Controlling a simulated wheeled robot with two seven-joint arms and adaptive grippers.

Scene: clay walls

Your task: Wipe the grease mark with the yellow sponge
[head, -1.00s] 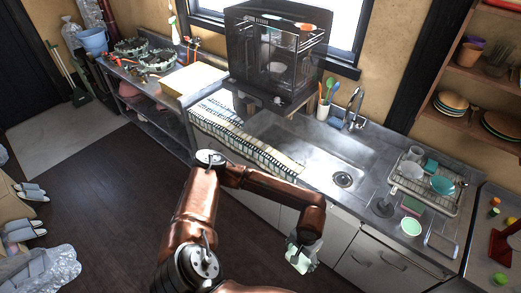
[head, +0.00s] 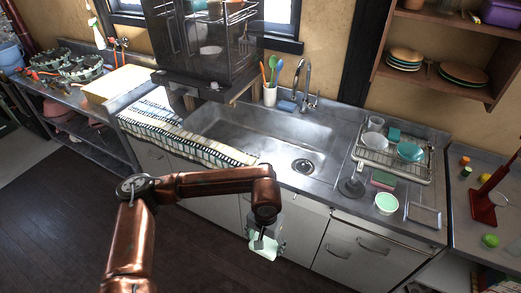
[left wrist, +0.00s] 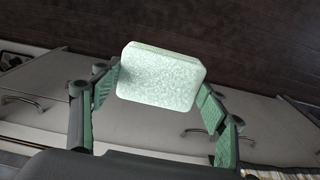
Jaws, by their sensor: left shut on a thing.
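My left gripper (head: 264,238) hangs in front of the cabinet doors, below the counter edge. It is shut on a pale mint-green block like a sponge (head: 263,247). In the left wrist view the pale sponge (left wrist: 160,77) sits between the two green-padded fingers, its broad face toward the camera. It looks pale green rather than yellow. A pink and green sponge (head: 383,180) lies on the counter right of the sink. I cannot make out a grease mark for certain. My right gripper is not in view.
The metal sink (head: 250,138) is empty. A striped cloth (head: 185,143) drapes over the counter edge left of it. Right of the sink stand a dish rack (head: 400,165), a green-topped bowl (head: 386,203) and a dark round item with a stem (head: 350,187). The floor before the cabinets is clear.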

